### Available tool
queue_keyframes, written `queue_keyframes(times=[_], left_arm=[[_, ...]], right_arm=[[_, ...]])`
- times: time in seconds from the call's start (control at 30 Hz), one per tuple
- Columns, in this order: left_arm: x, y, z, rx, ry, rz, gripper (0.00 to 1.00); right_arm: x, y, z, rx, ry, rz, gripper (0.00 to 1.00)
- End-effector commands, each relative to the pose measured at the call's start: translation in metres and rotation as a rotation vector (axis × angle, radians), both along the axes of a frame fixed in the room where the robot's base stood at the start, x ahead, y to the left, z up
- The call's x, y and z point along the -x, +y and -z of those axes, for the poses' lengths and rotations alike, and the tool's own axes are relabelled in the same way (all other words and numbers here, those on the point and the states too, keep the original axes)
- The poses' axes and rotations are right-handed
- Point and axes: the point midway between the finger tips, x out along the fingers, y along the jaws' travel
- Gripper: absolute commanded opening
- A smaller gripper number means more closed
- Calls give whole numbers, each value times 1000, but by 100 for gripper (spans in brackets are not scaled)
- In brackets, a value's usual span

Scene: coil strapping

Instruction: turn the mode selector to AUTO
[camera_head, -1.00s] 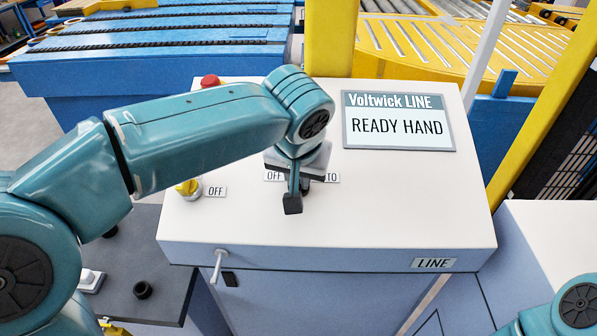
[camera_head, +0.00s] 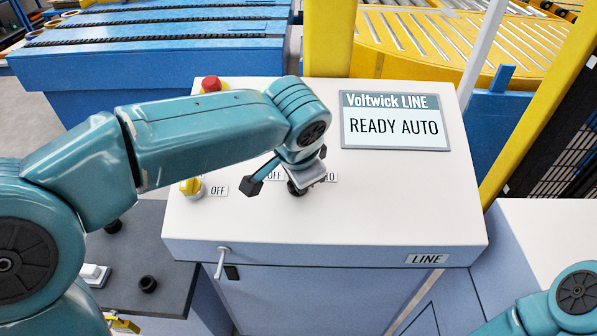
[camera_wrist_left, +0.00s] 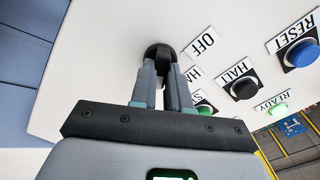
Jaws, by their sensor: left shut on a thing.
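The mode selector (camera_wrist_left: 158,52) is a round black knob on the white console top. In the left wrist view the two fingers of my left gripper (camera_wrist_left: 164,85) are shut on it. In the head view my left gripper (camera_head: 298,186) is over the selector between the OFF label (camera_head: 274,175) and a partly covered label ending in "TO"; my wrist hides most of the knob. The display (camera_head: 395,121) reads "Voltwick LINE" and "READY AUTO". My right arm shows at the lower right, but its gripper is out of view.
A yellow rotary switch (camera_head: 191,187) and a red button (camera_head: 211,84) are on the console's left side. The left wrist view shows a black HALT button (camera_wrist_left: 244,88), a blue RESET button (camera_wrist_left: 301,54) and a lit green READY button (camera_wrist_left: 279,110). Yellow posts stand behind.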

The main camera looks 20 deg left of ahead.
Motion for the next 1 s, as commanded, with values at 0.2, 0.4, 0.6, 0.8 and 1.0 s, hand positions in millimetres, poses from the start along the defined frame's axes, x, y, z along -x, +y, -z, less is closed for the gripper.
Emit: queue_keyframes(times=[0.2, 0.4, 0.6, 0.8, 1.0], left_arm=[[-1, 0, -2, -16, -1, 46, 0], [-1, 0, -2, -20, 0, 59, 0], [-1, 0, -2, -21, 0, 60, 0], [-1, 0, -2, -21, 1, 59, 42], [0, 0, -1, -21, 3, 57, 42]], right_arm=[[0, 0, -3, 0, 0, 0, 43], [0, 0, -3, 0, 0, 0, 43], [0, 0, -3, 0, 0, 0, 43], [0, 0, -3, 0, 0, 0, 43], [0, 0, -3, 0, 0, 0, 43]])
